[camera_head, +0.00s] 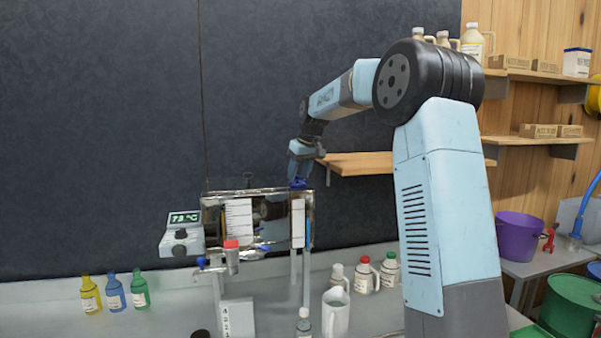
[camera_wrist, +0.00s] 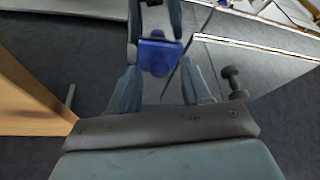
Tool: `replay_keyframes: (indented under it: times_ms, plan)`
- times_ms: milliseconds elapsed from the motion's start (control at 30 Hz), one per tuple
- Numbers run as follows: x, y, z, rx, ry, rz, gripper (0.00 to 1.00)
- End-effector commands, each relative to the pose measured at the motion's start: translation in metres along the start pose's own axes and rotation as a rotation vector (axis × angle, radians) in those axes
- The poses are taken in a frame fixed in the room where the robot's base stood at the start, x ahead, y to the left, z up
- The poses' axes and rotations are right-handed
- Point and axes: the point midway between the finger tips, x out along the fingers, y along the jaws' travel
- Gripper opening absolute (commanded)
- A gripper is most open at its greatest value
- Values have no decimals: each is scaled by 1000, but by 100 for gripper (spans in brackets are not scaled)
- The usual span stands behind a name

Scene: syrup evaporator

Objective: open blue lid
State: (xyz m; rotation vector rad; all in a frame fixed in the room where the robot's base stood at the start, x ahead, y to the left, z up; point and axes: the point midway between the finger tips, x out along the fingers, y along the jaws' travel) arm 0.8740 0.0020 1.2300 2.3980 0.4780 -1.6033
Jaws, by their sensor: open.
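The blue lid (camera_head: 298,184) sits on top of the right end of the metal evaporator box (camera_head: 265,190). It appears closed, but the hinge is too small to make out. In the wrist view the lid (camera_wrist: 158,54) shows as a blue block between my two fingers. My gripper (camera_head: 299,174) hangs from above with its fingers pointing down, right at the lid. The fingers are apart, one on each side of the lid in the wrist view; I cannot tell whether they touch it.
A wooden shelf (camera_head: 355,164) is just right of my gripper. A dark wall (camera_head: 100,120) is behind. A 73 °C display (camera_head: 184,218) stands left of the box. Bottles and a white jug (camera_head: 336,312) stand on the bench below. Space above the box is free.

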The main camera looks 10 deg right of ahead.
Motion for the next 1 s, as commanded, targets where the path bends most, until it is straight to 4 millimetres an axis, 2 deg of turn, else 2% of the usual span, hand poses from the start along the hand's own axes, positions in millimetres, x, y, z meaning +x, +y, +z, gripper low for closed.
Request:
replay_keyframes:
  times_ms: [100,600,1000]
  plan:
    - [0,0,0,0,0,0,46]
    - [0,0,0,0,0,0,0]
    - [-1,4,1,2,0,1,0]
